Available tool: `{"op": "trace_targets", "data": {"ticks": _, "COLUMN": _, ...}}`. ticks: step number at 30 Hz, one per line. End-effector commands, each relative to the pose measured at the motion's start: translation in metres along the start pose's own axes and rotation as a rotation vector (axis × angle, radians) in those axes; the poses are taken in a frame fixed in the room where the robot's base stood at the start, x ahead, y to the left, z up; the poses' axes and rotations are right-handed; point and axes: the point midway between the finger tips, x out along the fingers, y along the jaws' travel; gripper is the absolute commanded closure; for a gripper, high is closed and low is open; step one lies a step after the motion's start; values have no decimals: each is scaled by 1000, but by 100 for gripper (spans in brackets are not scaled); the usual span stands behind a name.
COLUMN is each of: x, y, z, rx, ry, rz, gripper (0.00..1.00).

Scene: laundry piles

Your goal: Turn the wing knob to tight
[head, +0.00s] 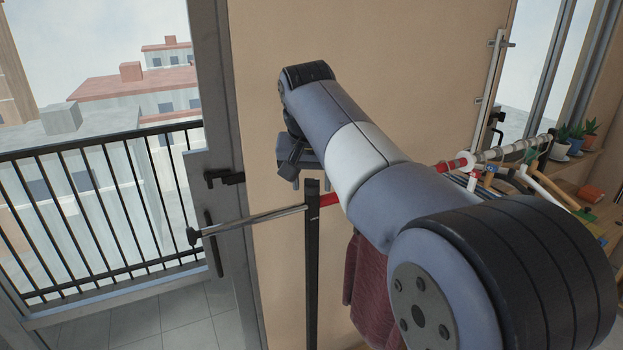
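A clothes rack has a black upright post (312,265) and a rail with a silver left arm (255,218) and a red section (328,199). My arm crosses in front of much of the rail. My gripper (311,184) is a small dark grey shape beyond the arm, pointing down at the top of the post. Parts of its fingers show on either side of the post top, but my arm hides much of it. I cannot make out the wing knob, nor whether the fingers touch anything.
A dark red cloth (371,290) hangs right of the post. Hangers (540,185) hang on the rail's right end, near a shelf with potted plants (577,138). A grey door frame (218,150) with a black handle stands left, with a balcony railing (90,200) beyond.

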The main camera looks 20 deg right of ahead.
Motion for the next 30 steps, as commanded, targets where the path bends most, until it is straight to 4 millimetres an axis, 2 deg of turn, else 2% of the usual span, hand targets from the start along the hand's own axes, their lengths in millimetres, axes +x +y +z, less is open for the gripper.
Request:
{"op": "trace_targets", "data": {"ticks": 2, "x": 0, "y": 0, "z": 0, "rx": 0, "ry": 0, "rz": 0, "gripper": 61}}
{"op": "trace_targets", "data": {"ticks": 14, "x": 0, "y": 0, "z": 0, "rx": 0, "ry": 0, "rz": 0, "gripper": 94}}
{"op": "trace_targets", "data": {"ticks": 23, "x": -1, "y": 1, "z": 0, "rx": -29, "ry": -1, "rz": -12, "gripper": 95}}
{"op": "trace_targets", "data": {"ticks": 30, "x": -1, "y": 2, "z": -1, "rx": -147, "ry": -1, "rz": -61, "gripper": 95}}
